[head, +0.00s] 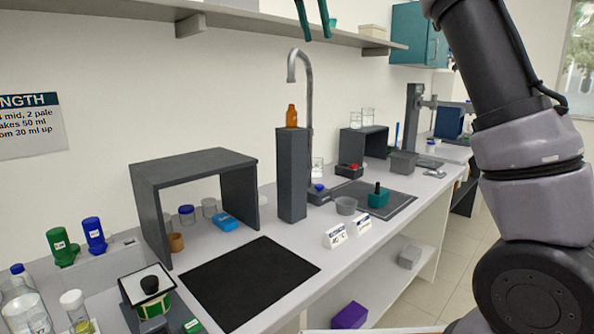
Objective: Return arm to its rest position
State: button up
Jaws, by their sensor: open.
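My arm (530,150) is raised at the right of the head view, and its upper part runs out of the frame at the top. At the top edge, two dark teal fingers of my gripper (314,20) point down. They are apart, with nothing between them. The gripper is in front of the wall shelf in the picture, high over the bench. The rest of the gripper and the wrist are cut off by the frame.
Below stands a grey column (291,175) with a brown bottle (292,116) on top, beside a tall tap (309,100). A grey arch (190,166), a black mat (248,282) and several bottles and jars occupy the bench. The wall shelf (240,20) runs along the top.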

jog(key=s+d+f+n+y, duration=0.25)
jog(key=s+d, duration=0.65)
jog(key=d, duration=0.5)
jog(key=s+d+f+t+y, duration=0.1)
jog(key=s+d+f+t, duration=0.1)
jog(key=s+f, duration=0.6)
jog(key=s+d+f+t+y, duration=0.1)
jog(key=s+d+f, duration=0.3)
jog(key=s+f, duration=0.5)
jog(key=shift+s+f+n+t, duration=0.15)
jog(key=shift+s+n+t, duration=0.35)
jog(key=shift+t, duration=0.2)
